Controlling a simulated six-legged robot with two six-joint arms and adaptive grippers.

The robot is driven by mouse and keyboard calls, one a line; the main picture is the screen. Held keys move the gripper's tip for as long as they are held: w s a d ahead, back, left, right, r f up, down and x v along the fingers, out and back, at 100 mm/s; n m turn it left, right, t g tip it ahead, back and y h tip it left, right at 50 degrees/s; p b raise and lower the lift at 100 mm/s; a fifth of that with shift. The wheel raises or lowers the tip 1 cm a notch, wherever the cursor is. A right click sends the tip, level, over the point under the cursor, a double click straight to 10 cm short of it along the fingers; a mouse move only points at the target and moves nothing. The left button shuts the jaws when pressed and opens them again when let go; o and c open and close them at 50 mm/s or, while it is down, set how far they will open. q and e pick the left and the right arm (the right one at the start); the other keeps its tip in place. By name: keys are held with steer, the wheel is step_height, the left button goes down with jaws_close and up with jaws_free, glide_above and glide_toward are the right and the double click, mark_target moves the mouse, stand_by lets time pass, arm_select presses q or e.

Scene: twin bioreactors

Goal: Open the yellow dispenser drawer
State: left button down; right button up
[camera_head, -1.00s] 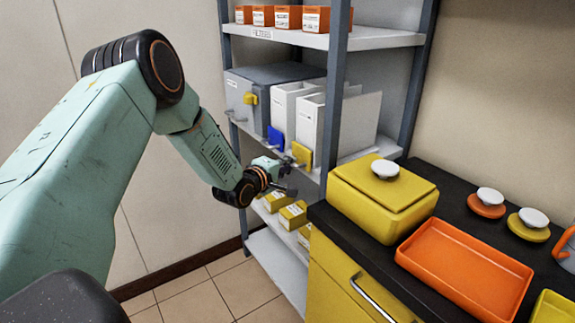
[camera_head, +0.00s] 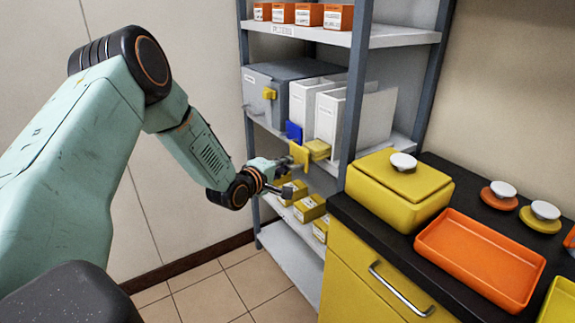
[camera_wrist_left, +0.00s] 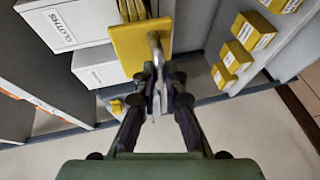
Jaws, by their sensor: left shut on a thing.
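The yellow dispenser drawer (camera_head: 301,155) stands pulled out of the right-hand white dispenser (camera_head: 352,122) on the middle shelf. Its yellow front panel (camera_wrist_left: 133,48), with a metal handle (camera_wrist_left: 155,45), shows in the left wrist view. Folded yellow contents (camera_wrist_left: 133,10) show behind the panel, and also in the head view (camera_head: 318,149). My left gripper (camera_head: 284,176) is in front of the drawer. In the left wrist view its fingers (camera_wrist_left: 159,92) are shut on the handle; the exact contact is partly hidden. My right gripper is not in view.
A blue drawer front (camera_head: 293,132) and a grey cabinet with a yellow latch (camera_head: 269,94) are to the left. Yellow boxes (camera_head: 309,208) sit on the shelf below. A shelf post (camera_head: 356,80) stands close right. The yellow-fronted counter (camera_head: 365,275) is nearer; floor is clear at left.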

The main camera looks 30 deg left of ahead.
arm_select(q)
steer(key=s, duration=0.1)
steer(key=s+a+p, duration=0.1)
steer(key=shift+s+a+r, duration=0.1)
steer(key=shift+s+a, duration=0.1)
steer(key=shift+s, duration=0.2)
steer(key=c, duration=1.6)
jaws_free()
steer(key=shift+s+a, duration=0.1)
steer(key=shift+a, duration=0.05)
steer(key=shift+o, duration=0.9)
steer(key=shift+d, duration=0.2)
